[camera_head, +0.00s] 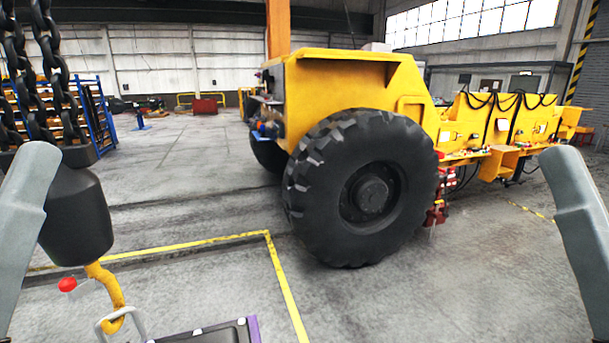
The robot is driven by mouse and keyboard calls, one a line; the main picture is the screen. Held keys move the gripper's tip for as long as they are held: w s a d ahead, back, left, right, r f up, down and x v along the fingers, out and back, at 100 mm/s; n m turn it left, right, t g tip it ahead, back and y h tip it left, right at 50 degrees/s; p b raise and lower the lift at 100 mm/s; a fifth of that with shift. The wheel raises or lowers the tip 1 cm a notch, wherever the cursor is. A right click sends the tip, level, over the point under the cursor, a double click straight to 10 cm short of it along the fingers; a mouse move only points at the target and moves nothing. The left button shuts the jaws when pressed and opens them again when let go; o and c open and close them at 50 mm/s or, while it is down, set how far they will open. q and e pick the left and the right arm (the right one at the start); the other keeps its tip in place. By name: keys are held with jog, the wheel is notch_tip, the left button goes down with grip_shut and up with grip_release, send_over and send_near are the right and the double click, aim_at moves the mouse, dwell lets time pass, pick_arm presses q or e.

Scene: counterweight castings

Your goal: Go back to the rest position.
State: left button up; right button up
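My grey arm links show at the left and right edges of the head view. Both run down out of the picture at the sides, and neither gripper is in view, so I cannot see what they hold. A yellow hook (108,288) hangs under a black hook block (78,215) on heavy chains (45,75) at the left. The hook's lower end overlaps a grey loop handle (139,322) at the bottom edge; I cannot tell whether they are linked. A dark panel with a purple edge (253,328) shows beside it, mostly cut off.
A large yellow vehicle (330,90) with a big black tyre (365,188) stands in the middle. Yellow castings (505,120) stand in a row at the right. A small red knob (67,284) shows beside the hook. Yellow floor lines (285,285) cross the open concrete floor.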

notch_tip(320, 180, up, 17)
jog(key=p, duration=1.7)
dwell(0.7)
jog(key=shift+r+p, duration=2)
